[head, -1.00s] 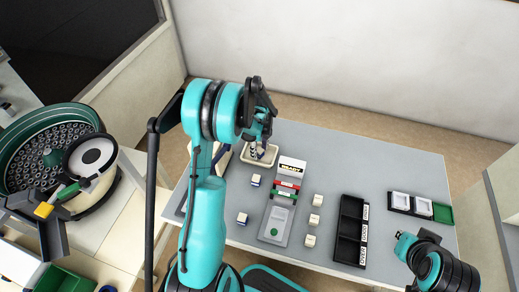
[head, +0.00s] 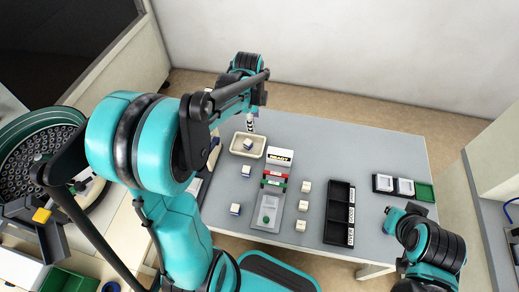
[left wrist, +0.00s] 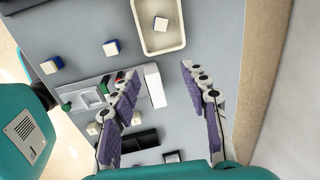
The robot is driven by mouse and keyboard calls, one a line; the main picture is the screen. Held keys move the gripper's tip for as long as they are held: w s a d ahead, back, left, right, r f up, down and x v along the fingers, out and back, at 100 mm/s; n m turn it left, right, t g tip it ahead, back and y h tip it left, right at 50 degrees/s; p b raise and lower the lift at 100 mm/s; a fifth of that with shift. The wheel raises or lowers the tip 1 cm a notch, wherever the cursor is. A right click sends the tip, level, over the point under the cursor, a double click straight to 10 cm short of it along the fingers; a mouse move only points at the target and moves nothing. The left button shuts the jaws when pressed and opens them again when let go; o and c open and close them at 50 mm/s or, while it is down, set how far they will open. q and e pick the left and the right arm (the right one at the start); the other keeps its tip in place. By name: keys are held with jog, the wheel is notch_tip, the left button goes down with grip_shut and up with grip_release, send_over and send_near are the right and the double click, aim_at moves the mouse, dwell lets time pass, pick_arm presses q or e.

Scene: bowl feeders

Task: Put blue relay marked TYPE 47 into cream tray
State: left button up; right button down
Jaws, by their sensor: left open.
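The cream tray (head: 242,156) stands on the grey table's far left part; it also shows at the top of the left wrist view (left wrist: 147,42). One blue and white relay (head: 248,144) lies inside it, also seen in the left wrist view (left wrist: 161,24). Two similar relays stand on the table, one nearer the tray (head: 246,171) and one further forward (head: 235,208). Their markings are too small to read. My left gripper (head: 251,122) is open and empty above the table beside the tray, its purple pads (left wrist: 161,72) apart. My right arm (head: 428,248) is at the right; its fingers cannot be made out.
A grey fixture (head: 267,222) with a READY sign (head: 279,156) stands right of the relays. Several pale blocks (head: 303,205), a black compartment tray (head: 338,212) and a holder with white and green bins (head: 404,187) lie further right. A bowl feeder (head: 30,150) is at the left.

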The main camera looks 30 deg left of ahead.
pick_arm(q)
jog(key=s+d+r+n+t, duration=0.2)
jog(key=s+d+r+n, duration=0.1)
jog(key=s+d+n, duration=0.2)
jog(key=s+d+r+n+t, duration=0.3)
jog(key=s+d+n, duration=0.3)
jog(key=s+n, duration=0.4)
jog(key=shift+s+t, duration=0.3)
jog(key=shift+s, duration=0.2)
